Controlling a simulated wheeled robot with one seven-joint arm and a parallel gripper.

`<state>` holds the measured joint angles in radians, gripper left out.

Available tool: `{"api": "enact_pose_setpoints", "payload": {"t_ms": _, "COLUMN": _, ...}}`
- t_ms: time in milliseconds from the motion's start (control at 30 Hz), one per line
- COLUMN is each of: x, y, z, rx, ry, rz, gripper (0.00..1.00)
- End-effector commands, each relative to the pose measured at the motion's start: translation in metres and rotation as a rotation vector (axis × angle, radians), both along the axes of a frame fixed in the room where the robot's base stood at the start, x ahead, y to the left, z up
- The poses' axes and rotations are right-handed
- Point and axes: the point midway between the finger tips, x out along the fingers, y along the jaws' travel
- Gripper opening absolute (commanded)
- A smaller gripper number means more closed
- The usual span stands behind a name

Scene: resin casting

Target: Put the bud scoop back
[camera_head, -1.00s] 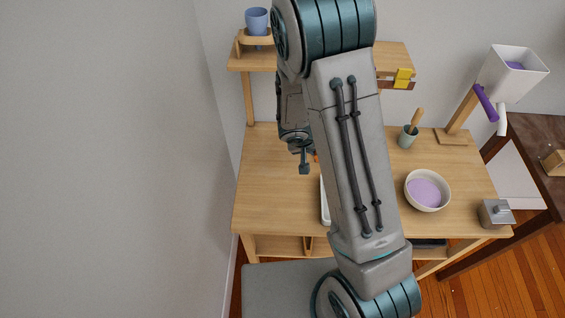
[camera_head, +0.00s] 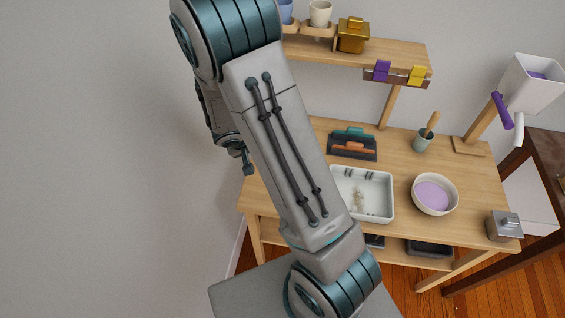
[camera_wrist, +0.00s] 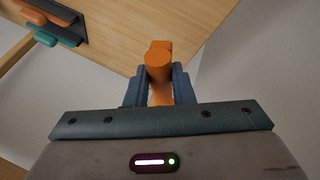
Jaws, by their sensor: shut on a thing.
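My gripper (camera_wrist: 158,88) is shut on an orange object (camera_wrist: 158,66), taken to be the bud scoop. Only its orange, rounded end shows between the fingers; the rest is hidden. In the head view my gripper (camera_head: 248,166) hangs off the left side of the bench, and what it holds cannot be made out there. A dark holder (camera_head: 345,153) with a teal piece (camera_head: 356,135) and an orange piece (camera_head: 350,147) stands at the back left of the bench; it also shows at upper left in the wrist view (camera_wrist: 66,32).
A white tray (camera_head: 380,212) with brownish bits lies right of my arm. A bowl of lilac material (camera_head: 434,194), a grey cup with a wooden-handled tool (camera_head: 423,143) and a metal box (camera_head: 504,226) stand further right. A shelf (camera_head: 390,52) overhangs the back. My arm covers the front left.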

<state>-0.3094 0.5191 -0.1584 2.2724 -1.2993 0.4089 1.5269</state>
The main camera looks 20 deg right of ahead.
Motion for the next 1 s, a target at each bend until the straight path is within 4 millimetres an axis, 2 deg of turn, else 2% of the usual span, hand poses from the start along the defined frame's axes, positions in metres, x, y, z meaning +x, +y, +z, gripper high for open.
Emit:
{"api": "enact_pose_setpoints", "payload": {"t_ms": 33, "x": -0.002, "y": -0.016, "z": -0.006, "rx": 0.005, "ry": -0.007, "rz": -0.036, "gripper": 0.0}}
{"api": "enact_pose_setpoints", "payload": {"t_ms": 167, "x": -0.014, "y": -0.057, "z": -0.006, "rx": 0.028, "ry": -0.015, "rz": -0.129, "gripper": 0.0}}
{"api": "enact_pose_setpoints", "payload": {"t_ms": 300, "x": -0.038, "y": -0.101, "z": -0.004, "rx": 0.061, "ry": -0.023, "rz": -0.225, "gripper": 0.0}}
{"api": "enact_pose_setpoints", "payload": {"t_ms": 500, "x": -0.08, "y": -0.147, "z": -0.003, "rx": 0.119, "ry": -0.045, "rz": -0.334, "gripper": 0.0}}
{"api": "enact_pose_setpoints", "payload": {"t_ms": 700, "x": -0.111, "y": -0.169, "z": -0.001, "rx": 0.163, "ry": -0.07, "rz": -0.388, "gripper": 0.0}}
{"api": "enact_pose_setpoints", "payload": {"t_ms": 800, "x": -0.119, "y": -0.173, "z": 0.001, "rx": 0.173, "ry": -0.079, "rz": -0.399, "gripper": 0.0}}
{"api": "enact_pose_setpoints", "payload": {"t_ms": 900, "x": -0.119, "y": -0.172, "z": -0.001, "rx": 0.179, "ry": -0.079, "rz": -0.4, "gripper": 0.0}}
{"api": "enact_pose_setpoints", "payload": {"t_ms": 1000, "x": -0.108, "y": -0.163, "z": -0.01, "rx": 0.179, "ry": -0.077, "rz": -0.397, "gripper": 0.0}}
